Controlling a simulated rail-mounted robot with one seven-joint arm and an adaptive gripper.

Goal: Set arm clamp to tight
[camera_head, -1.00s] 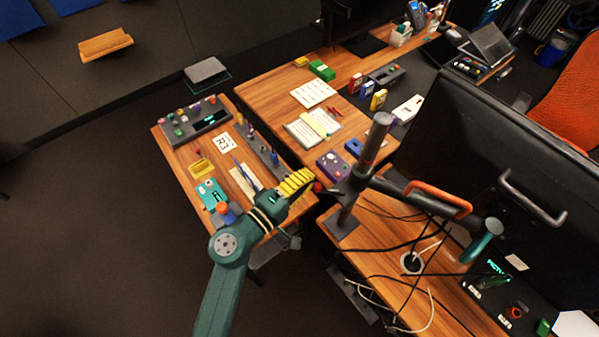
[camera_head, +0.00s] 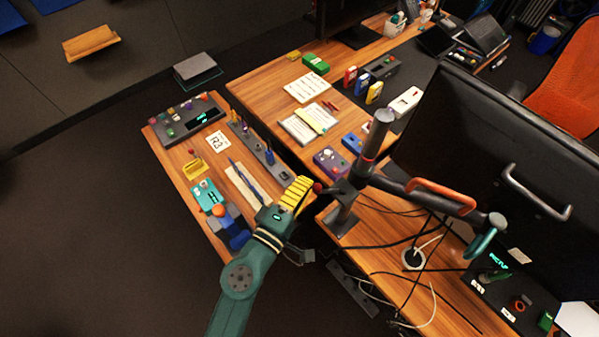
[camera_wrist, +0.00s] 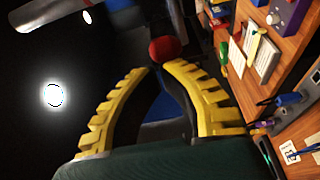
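The arm clamp sits on the dark monitor-arm pole (camera_head: 374,148) behind the desk monitor. A small red ball knob (camera_head: 318,187) sticks out at its left side. My gripper (camera_head: 311,181), with yellow ribbed fingers, is right beside this knob, on its left. In the wrist view the red knob (camera_wrist: 165,50) is just beyond the fingertips (camera_wrist: 160,67). The knob's stem is hidden in the wrist view.
The large monitor (camera_head: 490,160) and an orange-handled arm link (camera_head: 440,197) stand to the right. Black cables (camera_head: 412,245) hang over the lower desk. A side table at left carries a control panel (camera_head: 185,118) and small devices. Dark floor lies free at left.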

